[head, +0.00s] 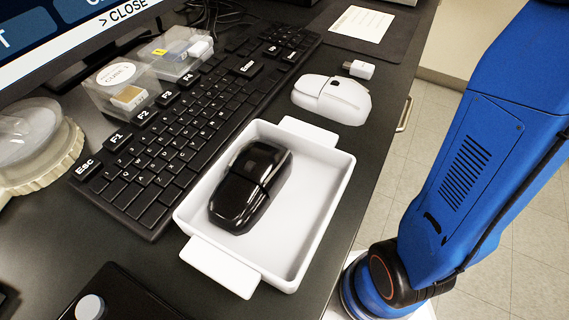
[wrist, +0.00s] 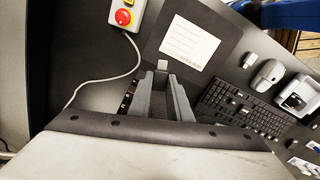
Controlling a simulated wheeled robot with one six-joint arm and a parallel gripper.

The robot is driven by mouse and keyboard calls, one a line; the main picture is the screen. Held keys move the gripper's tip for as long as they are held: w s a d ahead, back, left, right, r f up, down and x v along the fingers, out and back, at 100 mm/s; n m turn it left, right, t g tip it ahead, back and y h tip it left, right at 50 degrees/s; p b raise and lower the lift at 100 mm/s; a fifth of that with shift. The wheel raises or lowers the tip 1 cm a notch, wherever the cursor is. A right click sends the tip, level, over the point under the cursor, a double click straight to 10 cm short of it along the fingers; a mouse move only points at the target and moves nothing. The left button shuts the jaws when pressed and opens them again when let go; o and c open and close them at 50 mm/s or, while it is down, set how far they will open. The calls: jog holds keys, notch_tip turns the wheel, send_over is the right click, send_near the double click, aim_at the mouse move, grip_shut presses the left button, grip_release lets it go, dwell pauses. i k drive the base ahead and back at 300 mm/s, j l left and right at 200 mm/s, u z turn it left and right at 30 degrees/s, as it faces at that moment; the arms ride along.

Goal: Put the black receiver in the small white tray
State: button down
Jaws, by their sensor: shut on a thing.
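My gripper (wrist: 161,74) shows only in the wrist view, its two grey fingers shut on a small piece with a light grey end, taken as the black receiver (wrist: 162,65). Its body is mostly hidden between the fingers. The small white tray (head: 318,208) lies beside the keyboard in the head view, with a black mouse (head: 250,185) in its left part and bare floor to the right. The tray also shows at the right of the wrist view (wrist: 310,86), well away from my gripper.
A white mouse (head: 333,98) and a small white receiver (head: 358,69) lie behind the tray. The keyboard (head: 190,135) runs along its left. Clear boxes (head: 122,90) stand beyond the keyboard. A red-button box (wrist: 126,14) with a cable shows in the wrist view. The desk edge is at right.

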aim_at(261, 242)
jog(key=k+j, duration=0.2)
jog(key=k, duration=0.25)
jog(key=k+j, duration=0.2)
jog(key=k, duration=0.25)
jog(key=k+j, duration=0.25)
jog(key=k, duration=0.2)
jog(key=k+j+u, duration=0.1)
jog(key=k, duration=0.35)
jog(key=j, duration=0.1)
